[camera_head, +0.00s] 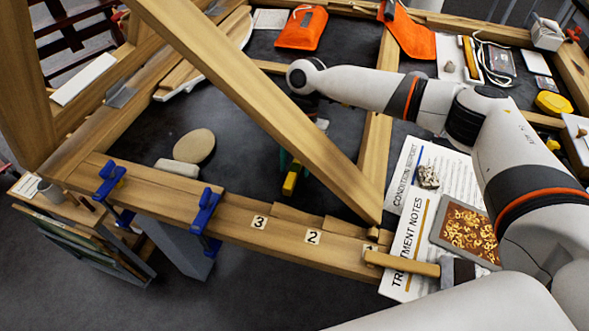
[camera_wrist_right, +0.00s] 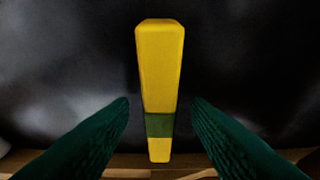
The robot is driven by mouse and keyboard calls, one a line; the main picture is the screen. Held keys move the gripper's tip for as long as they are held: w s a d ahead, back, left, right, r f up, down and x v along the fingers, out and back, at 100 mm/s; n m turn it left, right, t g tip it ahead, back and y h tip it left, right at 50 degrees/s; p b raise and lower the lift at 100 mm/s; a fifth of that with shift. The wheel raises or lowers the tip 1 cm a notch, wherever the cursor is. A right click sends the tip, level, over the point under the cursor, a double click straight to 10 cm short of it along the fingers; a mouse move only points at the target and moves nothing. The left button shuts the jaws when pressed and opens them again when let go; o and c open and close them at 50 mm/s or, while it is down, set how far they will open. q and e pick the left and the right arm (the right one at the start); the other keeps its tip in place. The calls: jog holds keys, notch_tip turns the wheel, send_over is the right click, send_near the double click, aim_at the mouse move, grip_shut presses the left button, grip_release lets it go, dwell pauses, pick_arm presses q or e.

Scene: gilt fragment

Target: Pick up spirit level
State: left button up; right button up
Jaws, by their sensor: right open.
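The spirit level (camera_head: 291,181) is a small yellow bar on the dark surface inside the wooden frame. In the right wrist view the spirit level (camera_wrist_right: 158,65) runs top to bottom along the middle, with a dark green band near its lower end. My right gripper (camera_wrist_right: 160,103) is open, with one dark green finger on each side of the level and a gap to both. In the head view the diagonal beam and the arm hide most of this gripper and part of the level. My left gripper is not in view.
A diagonal wooden beam (camera_head: 255,95) crosses close by the right arm. The front rail (camera_head: 200,205) carries blue clamps (camera_head: 207,212). A beige oval (camera_head: 194,146) and a pale block (camera_head: 177,167) lie to the left. Papers (camera_head: 440,180) and a mallet (camera_head: 420,266) lie to the right.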

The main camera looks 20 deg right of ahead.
grip_shut()
jog(key=shift+r, duration=0.1)
